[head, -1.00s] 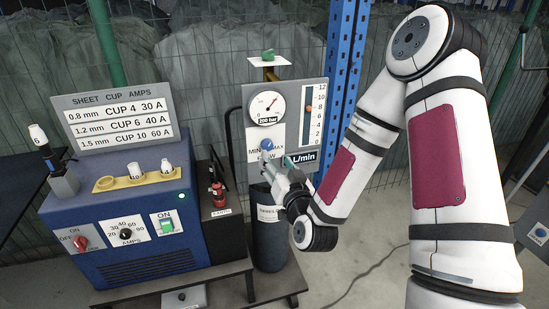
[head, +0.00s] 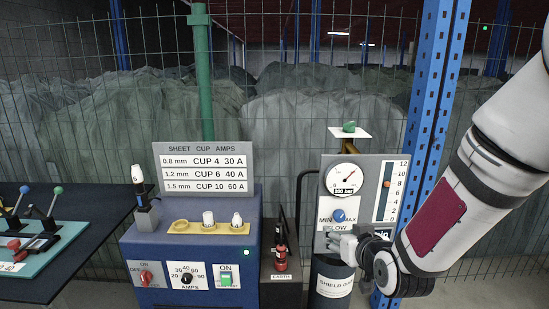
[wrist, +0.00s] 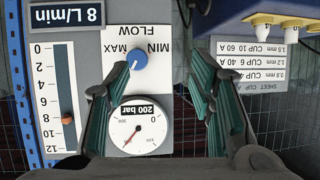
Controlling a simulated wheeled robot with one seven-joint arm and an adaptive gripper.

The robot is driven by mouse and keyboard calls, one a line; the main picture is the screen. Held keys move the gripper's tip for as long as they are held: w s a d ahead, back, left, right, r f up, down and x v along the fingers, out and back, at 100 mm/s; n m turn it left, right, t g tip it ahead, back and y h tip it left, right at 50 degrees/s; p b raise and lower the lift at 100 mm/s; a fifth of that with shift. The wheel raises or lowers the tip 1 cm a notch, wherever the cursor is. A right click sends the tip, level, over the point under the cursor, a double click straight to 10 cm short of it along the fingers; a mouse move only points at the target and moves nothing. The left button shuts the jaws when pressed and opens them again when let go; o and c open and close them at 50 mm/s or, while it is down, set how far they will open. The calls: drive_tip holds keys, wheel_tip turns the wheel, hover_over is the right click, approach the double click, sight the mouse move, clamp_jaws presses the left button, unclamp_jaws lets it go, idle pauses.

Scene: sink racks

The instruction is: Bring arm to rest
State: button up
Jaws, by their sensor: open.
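My gripper (head: 340,245) is in front of the lower part of the grey flow panel (head: 389,160), just below the blue flow knob (head: 339,215) in the head view. In the wrist view, which is upside down, my gripper (wrist: 150,85) shows two green-padded fingers spread apart with nothing between them. The blue knob (wrist: 137,60) lies beyond the fingers, apart from them as far as I can tell. My arm reaches in from the right. The flow scale (wrist: 66,85) has its orange marker near 8, and the label reads 8 L/min.
The blue welding unit (head: 190,250) with switches and cups stands left of the panel. A dark gas cylinder (head: 331,283) stands under the panel. A blue post (head: 430,110) is close to my arm. A dark table (head: 80,200) is at left.

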drive_tip(key=s+d+r+g, duration=0.1)
drive_tip(key=s+r+g, duration=0.2)
drive_tip(key=s, duration=0.7)
drive_tip(key=s+r+g+h, duration=0.1)
drive_tip(key=s+r+g, duration=0.2)
drive_tip(key=s, duration=0.8)
drive_tip(key=s+d+r+m+g, duration=0.1)
drive_tip(key=s+r, duration=0.4)
drive_tip(key=s, duration=0.5)
drive_tip(key=shift+s+d+r+g+h+p, duration=0.25)
drive_tip(key=shift+s+d+g+h+p, duration=0.1)
drive_tip(key=shift+g, duration=0.55)
idle(2.2)
